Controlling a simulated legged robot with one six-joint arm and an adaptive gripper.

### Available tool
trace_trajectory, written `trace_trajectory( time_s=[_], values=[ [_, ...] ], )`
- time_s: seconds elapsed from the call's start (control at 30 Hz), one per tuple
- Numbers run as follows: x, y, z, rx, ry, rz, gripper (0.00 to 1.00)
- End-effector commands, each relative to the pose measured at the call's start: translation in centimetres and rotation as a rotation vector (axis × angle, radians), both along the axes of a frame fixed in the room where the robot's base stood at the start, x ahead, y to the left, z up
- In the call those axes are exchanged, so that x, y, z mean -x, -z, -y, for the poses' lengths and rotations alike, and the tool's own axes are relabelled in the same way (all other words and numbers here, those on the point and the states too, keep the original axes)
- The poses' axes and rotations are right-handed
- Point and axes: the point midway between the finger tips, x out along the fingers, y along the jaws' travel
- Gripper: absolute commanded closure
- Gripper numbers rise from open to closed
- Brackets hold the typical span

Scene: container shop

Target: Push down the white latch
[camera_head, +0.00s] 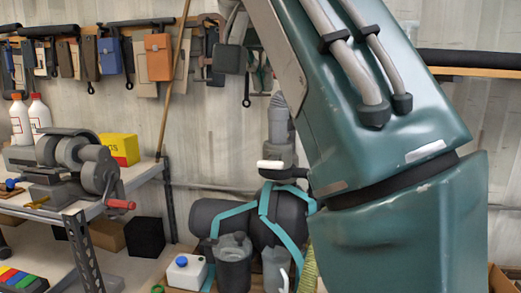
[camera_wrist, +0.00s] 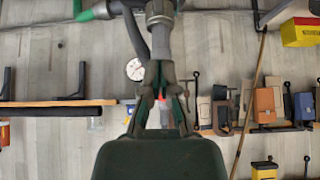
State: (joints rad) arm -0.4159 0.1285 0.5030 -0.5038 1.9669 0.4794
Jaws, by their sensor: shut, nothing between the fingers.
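The white latch (camera_head: 270,164) appears near the middle of the head view, a small white-topped part beside a dark bracket. It sits below a grey upright fitting (camera_head: 279,118) and above a dark tank with teal straps. I cannot make the latch out in the wrist view. My gripper (camera_wrist: 160,66) shows in the wrist view, its fingertips together and holding nothing. A grey pipe (camera_wrist: 160,22) appears just beyond the tips; contact cannot be told. In the head view, my large teal arm fills the right side, and the gripper cannot be made out.
The dark tank (camera_head: 208,219) stands low in the head view, near grey jugs (camera_head: 233,262) and a white canister (camera_head: 187,271). A workbench (camera_head: 105,205) with a vise-like machine (camera_head: 82,163) is at left. Tools hang along the back wall, and a brown pole (camera_head: 174,80) leans there.

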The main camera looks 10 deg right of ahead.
Motion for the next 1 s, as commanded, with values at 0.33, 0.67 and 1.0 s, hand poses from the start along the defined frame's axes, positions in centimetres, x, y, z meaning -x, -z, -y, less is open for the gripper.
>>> trace_trajectory(
  time_s=[0.33,0.67,1.0],
  values=[
    [0.0,0.0,0.0,-0.001,0.002,0.0,1.0],
    [-1.0,1.3,0.5,0.0,0.003,0.0,1.0],
    [-3.1,4.4,1.4,-0.001,0.004,-0.002,1.0]
  ],
)
